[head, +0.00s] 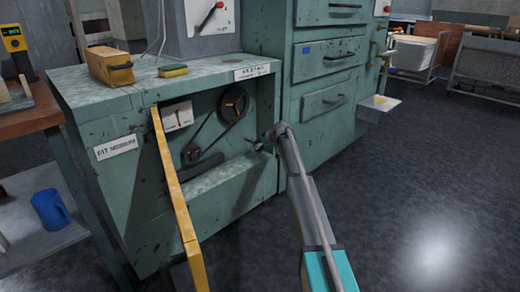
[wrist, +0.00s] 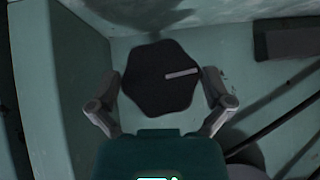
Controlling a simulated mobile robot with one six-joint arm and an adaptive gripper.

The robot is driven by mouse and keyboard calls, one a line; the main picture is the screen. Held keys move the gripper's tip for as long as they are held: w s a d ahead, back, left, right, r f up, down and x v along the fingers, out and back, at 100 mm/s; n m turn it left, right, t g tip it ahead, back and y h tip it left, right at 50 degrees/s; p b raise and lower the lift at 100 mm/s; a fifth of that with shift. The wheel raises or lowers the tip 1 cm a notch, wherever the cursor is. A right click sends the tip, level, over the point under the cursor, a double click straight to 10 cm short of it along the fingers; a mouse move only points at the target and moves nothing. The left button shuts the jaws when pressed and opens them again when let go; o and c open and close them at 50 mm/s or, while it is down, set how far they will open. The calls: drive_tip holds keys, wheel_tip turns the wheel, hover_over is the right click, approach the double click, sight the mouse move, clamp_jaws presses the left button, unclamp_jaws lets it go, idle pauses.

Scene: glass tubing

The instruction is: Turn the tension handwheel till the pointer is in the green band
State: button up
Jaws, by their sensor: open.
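The dark, six-sided handwheel (wrist: 150,92) with a pale mark line fills the middle of the wrist view. My gripper (wrist: 161,80) is open, one finger on each side of the handwheel; I cannot tell whether either finger touches it. In the head view my gripper (head: 262,144) reaches into the right end of the green cabinet's recess, and the handwheel is hardly visible there. The white tension gauge (head: 178,115) is at the recess's upper left, with a green band near its middle; its pointer is too small to read surely.
A belt runs over an upper pulley (head: 234,104) and a lower pulley (head: 192,154) left of my gripper. A yellow guard bar (head: 178,200) stands out in front of the recess. A yellow box (head: 109,66) sits on the cabinet top.

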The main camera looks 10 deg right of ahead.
drive_tip(key=shift+c, duration=0.3)
drive_tip(key=c, duration=0.8)
drive_tip(key=shift+o, duration=0.2)
drive_tip(key=m+g+y+b, duration=0.1)
drive_tip(key=y, duration=0.1)
drive_tip(key=shift+d+f+m+g+y, duration=0.1)
drive_tip(key=shift+f+m+g+y, duration=0.05)
drive_tip(key=shift+m+g+y, duration=0.2)
drive_tip(key=shift+m+g+y+b, duration=0.25)
drive_tip(key=shift+m+y+b, duration=0.1)
drive_tip(key=shift+y+b, duration=0.25)
